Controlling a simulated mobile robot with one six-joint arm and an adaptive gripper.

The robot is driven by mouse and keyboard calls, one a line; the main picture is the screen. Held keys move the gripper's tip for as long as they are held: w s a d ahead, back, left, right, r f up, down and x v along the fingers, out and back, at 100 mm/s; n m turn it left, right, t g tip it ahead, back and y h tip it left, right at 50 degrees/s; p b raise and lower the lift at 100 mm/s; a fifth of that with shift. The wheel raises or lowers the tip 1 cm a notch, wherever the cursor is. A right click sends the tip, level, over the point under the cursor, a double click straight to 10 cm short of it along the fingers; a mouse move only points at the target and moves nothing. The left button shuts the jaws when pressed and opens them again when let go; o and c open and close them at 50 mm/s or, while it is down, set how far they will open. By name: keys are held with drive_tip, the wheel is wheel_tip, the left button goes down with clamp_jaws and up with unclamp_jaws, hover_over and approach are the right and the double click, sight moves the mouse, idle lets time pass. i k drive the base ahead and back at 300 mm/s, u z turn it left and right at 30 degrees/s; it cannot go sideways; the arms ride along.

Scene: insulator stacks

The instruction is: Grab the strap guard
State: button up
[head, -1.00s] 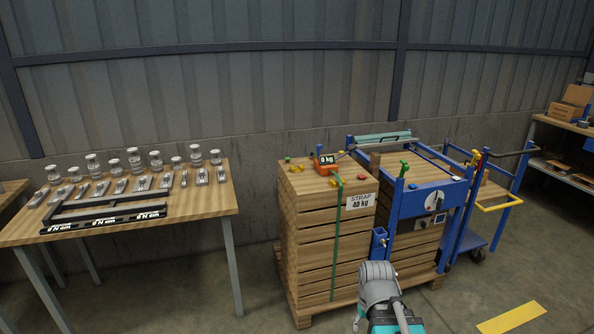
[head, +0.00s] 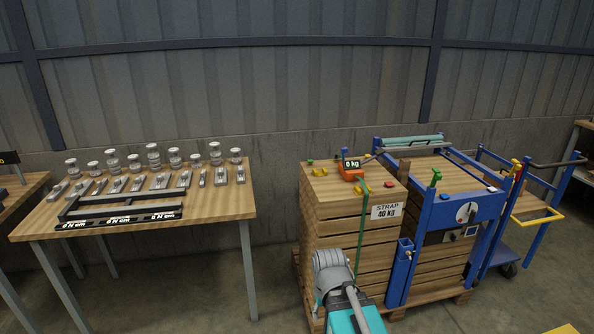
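A wooden crate stack (head: 332,215) stands right of centre in the head view. A green strap (head: 361,235) runs down its front, beside a sign reading STRAP 40 kg (head: 386,211). On top sits an orange device (head: 351,173) with a display reading 0 kg. Small yellow pieces (head: 319,172), a green piece (head: 310,162) and a red piece (head: 388,184) lie around it. I cannot tell which piece, if any, is the strap guard. My arm rises at the bottom centre, in front of the stack's lower part. My gripper's fingers do not show.
A blue frame (head: 430,235) with a control panel stands against the stack's right side. A blue cart (head: 540,215) with a yellow bar is further right. A wooden table (head: 215,210) at left bears metal insulators and a dark rack. Floor shows between table and stack.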

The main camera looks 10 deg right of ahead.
sight(324, 172)
drive_tip(key=u, duration=0.4)
drive_tip(key=i, duration=1.5)
drive_tip(key=z, duration=0.4)
